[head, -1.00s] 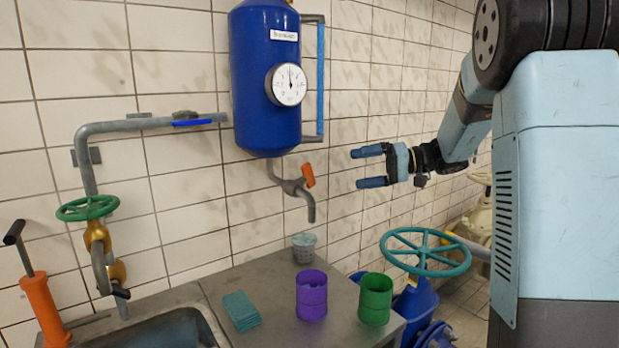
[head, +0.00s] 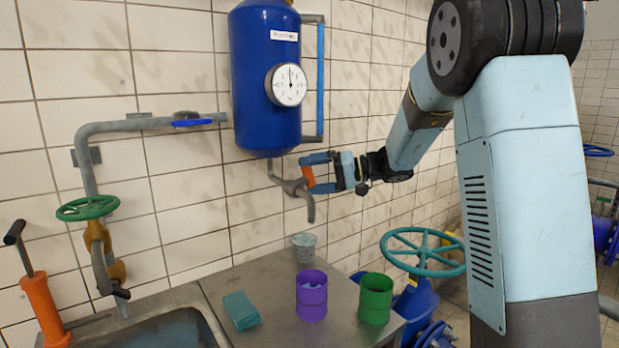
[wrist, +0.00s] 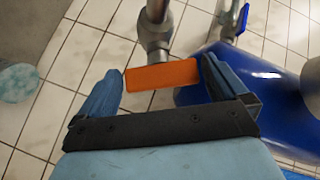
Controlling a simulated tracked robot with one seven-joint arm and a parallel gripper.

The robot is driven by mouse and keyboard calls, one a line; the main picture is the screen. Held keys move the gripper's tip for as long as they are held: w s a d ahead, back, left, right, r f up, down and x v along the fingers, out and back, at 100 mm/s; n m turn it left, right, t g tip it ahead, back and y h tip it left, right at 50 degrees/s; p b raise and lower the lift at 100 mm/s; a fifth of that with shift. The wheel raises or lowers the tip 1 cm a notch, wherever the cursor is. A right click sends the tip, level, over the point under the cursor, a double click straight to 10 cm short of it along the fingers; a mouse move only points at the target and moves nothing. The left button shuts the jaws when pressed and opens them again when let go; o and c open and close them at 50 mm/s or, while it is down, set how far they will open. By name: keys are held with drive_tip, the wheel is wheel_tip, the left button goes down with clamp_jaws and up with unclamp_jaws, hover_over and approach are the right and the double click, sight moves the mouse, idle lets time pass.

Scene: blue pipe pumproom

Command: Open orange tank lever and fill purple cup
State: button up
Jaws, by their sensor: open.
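The orange lever (head: 307,176) sits on the grey tap (head: 296,187) under the blue tank (head: 265,85). My gripper (head: 308,173) is open at the lever, with its blue fingers pointing left. In the wrist view the orange lever (wrist: 162,75) lies between the two open fingers (wrist: 160,85); I cannot tell whether either finger touches it. The purple cup (head: 311,297) stands upright on the metal counter, forward and below the tap. The tap's spout points down, and no liquid shows coming from it.
A green cup (head: 375,299) stands right of the purple one. A small grey cup (head: 304,248) stands below the spout at the wall. A teal handwheel (head: 423,253) rises right of the metal counter (head: 270,280).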

drive_tip(key=shift+a+f, duration=0.1)
drive_tip(key=shift+a, duration=0.35)
drive_tip(key=c, duration=0.8)
drive_tip(key=shift+o, duration=0.2)
drive_tip(key=shift+m+t+h, duration=0.3)
drive_tip(key=shift+m+h, duration=0.8)
drive_tip(key=shift+m, duration=0.4)
drive_tip(key=o, duration=0.8)
drive_tip(key=shift+c, duration=0.2)
drive_tip(key=shift+d, duration=0.1)
